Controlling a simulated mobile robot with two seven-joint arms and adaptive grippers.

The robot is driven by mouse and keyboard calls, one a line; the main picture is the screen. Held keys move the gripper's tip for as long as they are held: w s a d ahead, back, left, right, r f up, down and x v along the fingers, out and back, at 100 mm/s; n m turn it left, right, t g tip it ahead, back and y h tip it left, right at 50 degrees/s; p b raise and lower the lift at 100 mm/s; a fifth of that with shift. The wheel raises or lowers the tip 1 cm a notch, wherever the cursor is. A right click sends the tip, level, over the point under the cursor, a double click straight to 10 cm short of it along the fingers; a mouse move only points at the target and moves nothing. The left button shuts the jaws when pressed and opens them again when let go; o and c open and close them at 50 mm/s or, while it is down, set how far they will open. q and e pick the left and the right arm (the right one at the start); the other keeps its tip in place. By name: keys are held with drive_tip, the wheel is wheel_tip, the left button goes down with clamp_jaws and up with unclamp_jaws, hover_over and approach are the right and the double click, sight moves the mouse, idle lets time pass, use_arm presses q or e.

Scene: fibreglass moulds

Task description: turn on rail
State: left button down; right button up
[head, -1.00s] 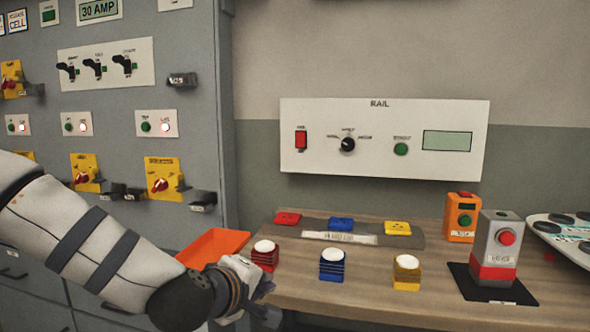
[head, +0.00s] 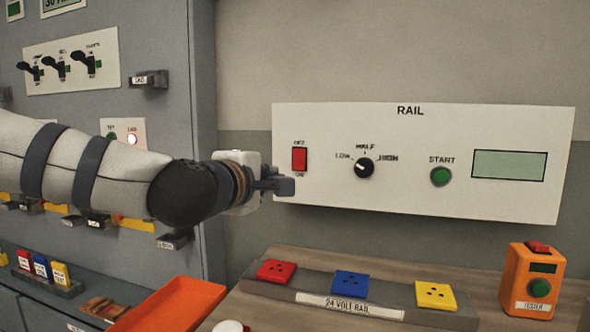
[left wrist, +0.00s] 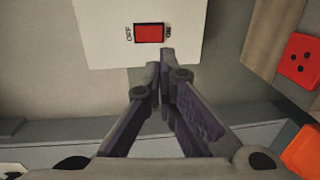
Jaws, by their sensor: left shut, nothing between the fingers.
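The white RAIL panel (head: 400,200) hangs on the wall. At its left end is a red rocker switch (head: 299,159), labelled OFF above and ON below. It also shows in the left wrist view (left wrist: 149,33), with OFF at its left and ON at its right. The panel also has a black LOW/HALF/HIGH knob (head: 364,168), a green START button (head: 441,176) and a blank greenish display (head: 509,165). My left gripper (head: 286,186) is shut and empty, just below and left of the switch. In the left wrist view its fingertips (left wrist: 161,68) meet near the switch's ON side. My right gripper is not in view.
Below the panel, a wooden bench carries a grey 24 VOLT RAIL strip (head: 400,310) with red, blue and yellow sockets. An orange tester (head: 533,282) stands at right. An orange tray (head: 175,305) lies below my arm. A grey cabinet (head: 160,60) stands at left.

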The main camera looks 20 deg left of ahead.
sight(298, 170)
use_arm(q)
drive_tip(key=w, duration=0.4)
drive_tip(key=w+f, duration=0.1)
drive_tip(key=w, duration=0.4)
drive_tip(key=w+f, duration=0.1)
drive_tip(key=w, duration=0.3)
drive_tip(key=shift+w+d+f+b, duration=0.15)
drive_tip(key=shift+w+d+b, duration=0.1)
drive_tip(key=shift+b, duration=0.15)
drive_tip(key=shift+w, duration=0.4)
drive_tip(key=shift+r, duration=0.25)
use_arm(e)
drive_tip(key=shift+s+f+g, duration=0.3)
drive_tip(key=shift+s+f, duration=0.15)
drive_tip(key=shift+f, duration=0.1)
